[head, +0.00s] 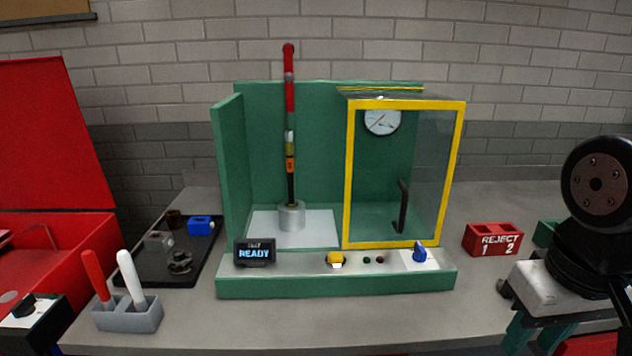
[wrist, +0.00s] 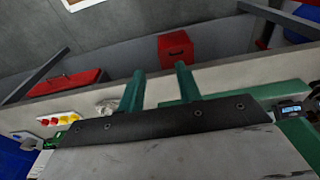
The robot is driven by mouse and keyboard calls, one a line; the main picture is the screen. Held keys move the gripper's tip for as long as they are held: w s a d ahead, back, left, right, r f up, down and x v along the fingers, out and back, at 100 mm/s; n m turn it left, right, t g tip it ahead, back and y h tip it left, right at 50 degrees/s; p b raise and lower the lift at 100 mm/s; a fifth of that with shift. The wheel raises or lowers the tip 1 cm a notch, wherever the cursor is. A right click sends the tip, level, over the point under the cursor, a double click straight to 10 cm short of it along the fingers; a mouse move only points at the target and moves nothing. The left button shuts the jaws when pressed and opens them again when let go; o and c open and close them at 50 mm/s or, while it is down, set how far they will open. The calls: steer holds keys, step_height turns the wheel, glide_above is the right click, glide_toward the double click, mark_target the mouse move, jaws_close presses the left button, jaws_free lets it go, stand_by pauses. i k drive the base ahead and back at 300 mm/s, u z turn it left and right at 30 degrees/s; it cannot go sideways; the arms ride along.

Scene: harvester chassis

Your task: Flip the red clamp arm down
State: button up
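The red clamp arm (head: 289,95) stands upright on a round grey base (head: 291,216) in the left bay of the green fixture (head: 335,287). Its upper part is red, and its lower part is dark with an orange and a yellowish band. My gripper (head: 533,342) is at the lower right in the head view, well to the right of the clamp arm and nearer the camera. In the wrist view its two green fingers (wrist: 158,88) stand apart with nothing between them. The clamp arm is not recognisable in the wrist view.
A yellow-framed clear guard (head: 350,180) encloses the fixture's right bay, close beside the clamp arm. A green side wall (head: 228,170) stands to its left. A READY display (head: 255,253) and knobs line the front. A red reject box (head: 492,240) sits right.

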mark_target(288, 49)
steer(key=u, duration=2.4)
steer(key=i, duration=0.95)
steer(key=z, duration=2.45)
steer(key=i, duration=0.5)
steer(key=u, duration=0.05)
